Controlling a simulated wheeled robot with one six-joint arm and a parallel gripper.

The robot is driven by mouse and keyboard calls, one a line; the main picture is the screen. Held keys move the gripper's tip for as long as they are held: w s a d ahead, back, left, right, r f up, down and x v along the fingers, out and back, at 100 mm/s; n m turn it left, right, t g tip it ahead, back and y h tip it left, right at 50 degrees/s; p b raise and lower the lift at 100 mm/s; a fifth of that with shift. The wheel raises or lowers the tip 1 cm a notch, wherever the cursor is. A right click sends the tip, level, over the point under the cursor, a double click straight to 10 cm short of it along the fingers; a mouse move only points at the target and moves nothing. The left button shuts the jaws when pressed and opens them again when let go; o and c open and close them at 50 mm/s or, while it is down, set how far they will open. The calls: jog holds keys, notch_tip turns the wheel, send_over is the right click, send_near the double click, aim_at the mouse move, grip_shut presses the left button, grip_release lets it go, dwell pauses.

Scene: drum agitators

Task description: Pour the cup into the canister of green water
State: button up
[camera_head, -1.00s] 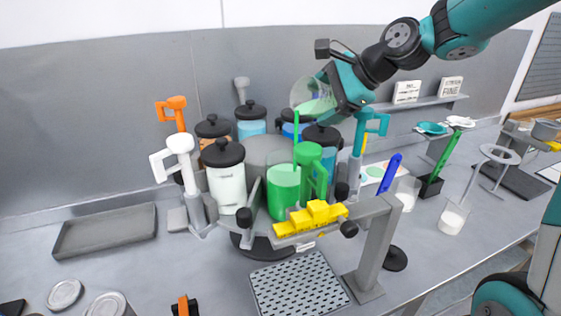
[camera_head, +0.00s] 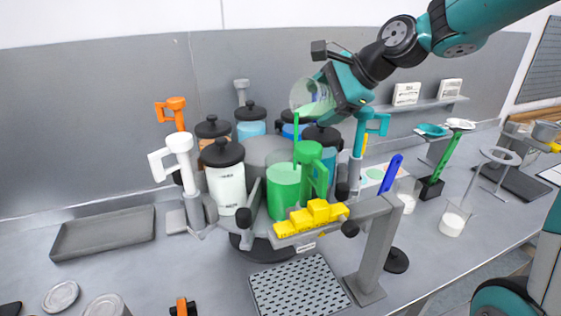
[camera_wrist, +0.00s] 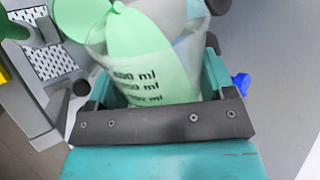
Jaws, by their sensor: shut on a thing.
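My gripper (camera_head: 340,92) is shut on a clear cup (camera_head: 306,92) above the drum. The cup is tilted, with its mouth toward the lower left, and holds pale green liquid. A bright green stream (camera_head: 296,128) runs below the cup into the canister of green water (camera_head: 284,190) at the front of the drum. In the wrist view the cup (camera_wrist: 150,65) sits between the jaws, its volume marks showing. The canister is open-topped in the head view, beside a green agitator handle (camera_head: 312,165).
Black-lidded canisters, one white (camera_head: 226,180), stand around the drum. A yellow block (camera_head: 312,217) is in front, with a perforated drip tray (camera_head: 300,287) below. White (camera_head: 178,150) and orange (camera_head: 172,110) handles rise at left. A grey tray (camera_head: 103,230) lies at left.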

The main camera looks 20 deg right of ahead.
jog(key=shift+f+h+b, duration=0.15)
jog(key=shift+h+b, duration=0.25)
jog(key=shift+b, duration=0.3)
dwell(0.6)
jog(key=shift+a, duration=0.1)
